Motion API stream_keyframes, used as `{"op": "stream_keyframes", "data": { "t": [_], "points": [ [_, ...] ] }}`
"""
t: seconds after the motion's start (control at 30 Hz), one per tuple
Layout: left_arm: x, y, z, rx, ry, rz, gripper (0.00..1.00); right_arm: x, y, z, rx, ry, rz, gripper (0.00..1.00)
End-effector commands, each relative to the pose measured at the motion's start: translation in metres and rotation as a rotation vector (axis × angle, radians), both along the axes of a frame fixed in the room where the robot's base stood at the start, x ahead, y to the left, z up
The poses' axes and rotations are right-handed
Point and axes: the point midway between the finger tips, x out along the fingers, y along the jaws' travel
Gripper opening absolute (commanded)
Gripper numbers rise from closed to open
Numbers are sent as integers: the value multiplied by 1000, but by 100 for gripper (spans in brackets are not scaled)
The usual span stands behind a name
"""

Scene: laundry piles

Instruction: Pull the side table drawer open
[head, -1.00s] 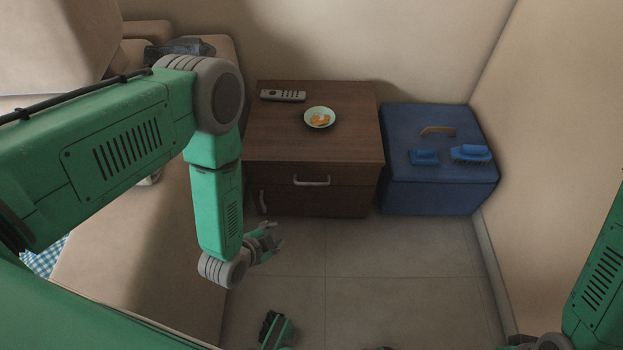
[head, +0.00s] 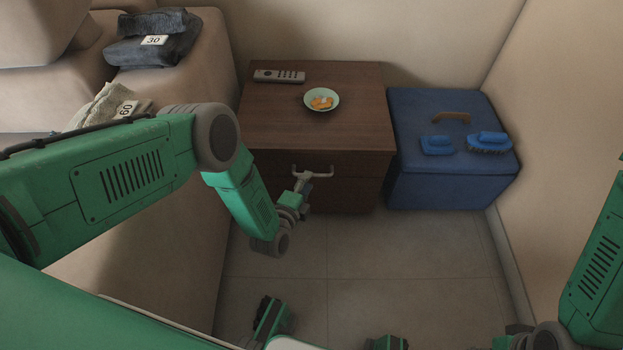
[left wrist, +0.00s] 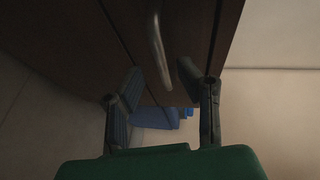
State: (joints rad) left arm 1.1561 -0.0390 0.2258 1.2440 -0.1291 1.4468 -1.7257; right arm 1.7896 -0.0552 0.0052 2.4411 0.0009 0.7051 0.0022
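The side table (head: 350,125) is dark brown wood and stands against the back wall. Its upper drawer (head: 360,165) looks shut, with a pale metal bar handle (head: 322,174) on its front. My left gripper (head: 302,182) is at the left part of this handle. In the left wrist view, the two dark fingers (left wrist: 160,82) are spread apart. The handle (left wrist: 157,45) runs down toward the gap between the fingertips, and I see no clear grip on it.
A remote (head: 279,76) and a small bowl with orange pieces (head: 321,100) sit on the table. A blue box (head: 440,185) with brushes stands close on its right. A beige sofa (head: 165,200) flanks the left. The tiled floor (head: 400,250) in front is clear.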

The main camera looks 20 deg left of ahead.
Motion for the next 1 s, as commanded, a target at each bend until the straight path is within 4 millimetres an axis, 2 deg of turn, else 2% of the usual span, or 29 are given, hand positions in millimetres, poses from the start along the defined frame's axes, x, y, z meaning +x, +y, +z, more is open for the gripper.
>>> {"op": "stream_keyframes", "data": {
  "t": [0.03,0.2,0.6,0.63,0.7,1.0],
  "points": [
    [10,-1,-4,1,-3,1,31,0,0,-8,0,0,0,40],
    [29,-4,-7,0,-1,1,31,0,-1,-16,-1,0,-1,40],
    [37,-4,-7,-1,1,-1,31,0,0,-18,0,0,-1,40],
    [36,-4,-7,-1,1,-1,24,0,0,-18,0,0,-1,40],
    [36,-4,-7,-1,1,-1,0,0,0,-18,0,0,-1,40],
    [34,-5,-7,-1,4,-3,0,0,0,-17,-1,0,-1,40]
  ]
}}
